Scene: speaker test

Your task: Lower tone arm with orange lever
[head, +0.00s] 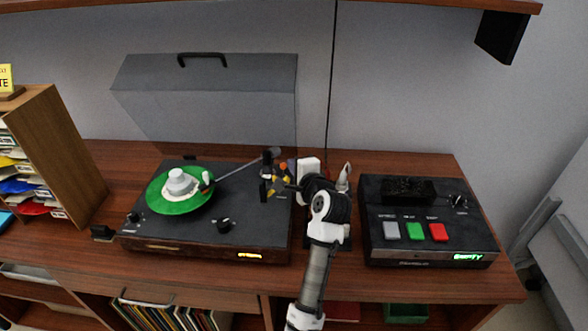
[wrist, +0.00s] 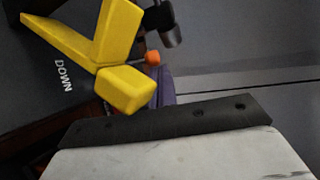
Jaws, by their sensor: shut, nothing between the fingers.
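The turntable (head: 170,228) stands on the wooden desk with a green record (head: 168,206) on its platter. The tone arm (head: 238,168) reaches from its pivot at the back right to over the record; I cannot tell if its needle touches. The orange lever (head: 284,166) is at the deck's right side; its round orange tip (wrist: 152,58) also shows in the wrist view, just right of my yellow fingers. My gripper (head: 279,186) is shut and empty beside the lever. Its yellow fingers (wrist: 108,62) hide part of the deck near the word DOWN. I cannot tell whether they touch the lever.
A raised dark lid (head: 210,100) stands behind the turntable. To the right is a black box (head: 430,258) with grey, green and red buttons. A wooden sorter (head: 75,160) stands at the far left. A shelf (head: 400,5) hangs above.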

